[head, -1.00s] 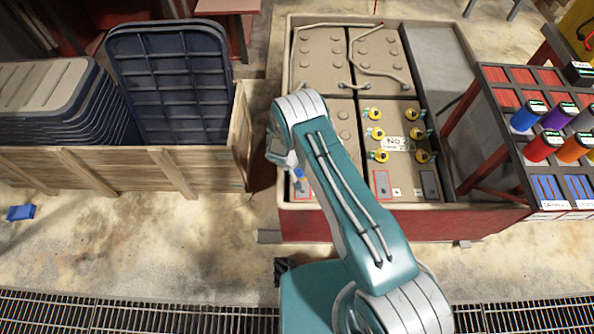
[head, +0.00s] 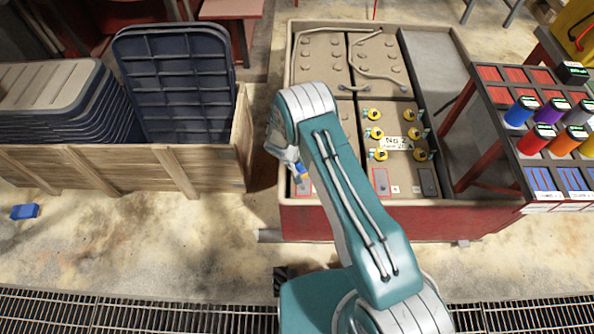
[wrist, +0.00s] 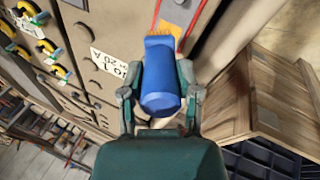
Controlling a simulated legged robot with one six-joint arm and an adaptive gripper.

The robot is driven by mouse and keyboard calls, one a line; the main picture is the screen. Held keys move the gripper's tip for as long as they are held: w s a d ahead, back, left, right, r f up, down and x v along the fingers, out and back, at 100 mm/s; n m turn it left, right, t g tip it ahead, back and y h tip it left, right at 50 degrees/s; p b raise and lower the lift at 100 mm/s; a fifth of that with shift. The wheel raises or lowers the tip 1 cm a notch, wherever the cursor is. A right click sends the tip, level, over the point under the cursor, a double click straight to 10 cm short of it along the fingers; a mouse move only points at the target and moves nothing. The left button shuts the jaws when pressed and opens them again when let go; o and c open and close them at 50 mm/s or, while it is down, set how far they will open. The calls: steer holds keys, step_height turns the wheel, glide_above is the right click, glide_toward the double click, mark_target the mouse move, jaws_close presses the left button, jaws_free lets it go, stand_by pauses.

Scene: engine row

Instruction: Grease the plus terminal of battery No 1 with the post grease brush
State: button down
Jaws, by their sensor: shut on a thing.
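The post grease brush has a blue handle (wrist: 160,85) and tan bristles (wrist: 158,41). My gripper (wrist: 161,92) is shut around the handle. The brush also shows small in the head view (head: 300,170), near the front left corner of the battery box. Battery No 1 (wrist: 110,25) carries a white label in the wrist view; in the head view my arm covers most of it. Its plus terminal (head: 303,187) is a grey pad at the front left, just below the brush. In the wrist view the bristles overlap a red-outlined area; I cannot tell if they touch.
Battery No 2 (head: 400,168), with several yellow caps, sits to the right in the red box (head: 420,218). A wooden crate (head: 215,168) with dark bins stands close on the left. A rack (head: 510,150) of coloured cans is at the right.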

steer(key=shift+r, duration=0.95)
steer(key=shift+w+d+f, duration=0.3)
steer(key=shift+w+d, duration=0.1)
steer(key=shift+w, duration=0.1)
steer(key=shift+w+d+f, duration=0.25)
steer(key=shift+w+d, duration=0.1)
steer(key=shift+w, duration=0.1)
